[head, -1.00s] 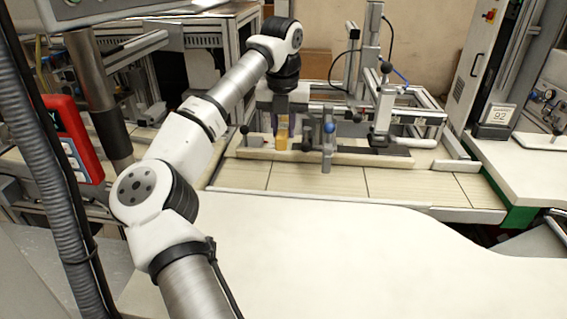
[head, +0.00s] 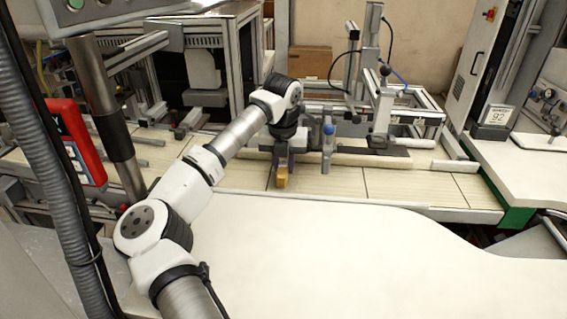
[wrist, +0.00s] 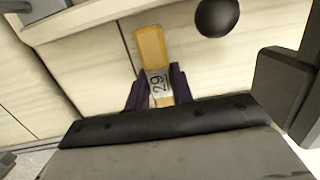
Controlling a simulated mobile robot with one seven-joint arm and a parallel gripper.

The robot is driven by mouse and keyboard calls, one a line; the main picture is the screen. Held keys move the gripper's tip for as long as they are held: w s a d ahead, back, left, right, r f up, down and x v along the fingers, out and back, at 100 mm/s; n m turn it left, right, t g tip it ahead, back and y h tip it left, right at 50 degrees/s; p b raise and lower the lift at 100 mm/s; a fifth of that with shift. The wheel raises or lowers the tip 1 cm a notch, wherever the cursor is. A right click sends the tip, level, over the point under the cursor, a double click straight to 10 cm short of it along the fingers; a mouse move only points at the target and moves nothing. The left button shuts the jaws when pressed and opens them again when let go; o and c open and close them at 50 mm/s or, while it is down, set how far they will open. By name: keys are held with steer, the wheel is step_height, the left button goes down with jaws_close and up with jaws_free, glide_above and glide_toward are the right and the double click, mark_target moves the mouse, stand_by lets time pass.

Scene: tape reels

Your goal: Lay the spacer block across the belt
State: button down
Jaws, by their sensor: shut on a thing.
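The spacer block is a yellow-tan block with a label reading 29 in the wrist view (wrist: 151,45). In the head view the block (head: 282,178) shows below my gripper (head: 284,160), over the near part of the pale belt (head: 340,182). The belt has dark cross seams. In the wrist view the dark fingers of my gripper (wrist: 159,88) are shut on the block's labelled end, one on each side. The block points away from the palm. I cannot tell whether it touches the belt.
A clamp post with a blue knob (head: 329,130) stands just right of my gripper. A long rail (head: 400,162) runs behind the belt, with a metal frame (head: 385,110) above it. The white curved table (head: 330,240) in front is clear.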

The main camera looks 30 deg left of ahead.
mark_target(283, 167)
steer(key=shift+f+b, duration=0.4)
steer(key=shift+f, duration=0.15)
steer(key=c, duration=1.2)
jaws_free()
steer(key=shift+r+p, duration=0.5)
steer(key=shift+r, duration=0.45)
step_height(283, 167, up, 11)
steer(key=s+b, duration=0.1)
steer(key=shift+s+d+b, duration=0.15)
steer(key=shift+d+b, duration=0.15)
steer(key=shift+b, duration=0.1)
steer(key=shift+r, duration=0.1)
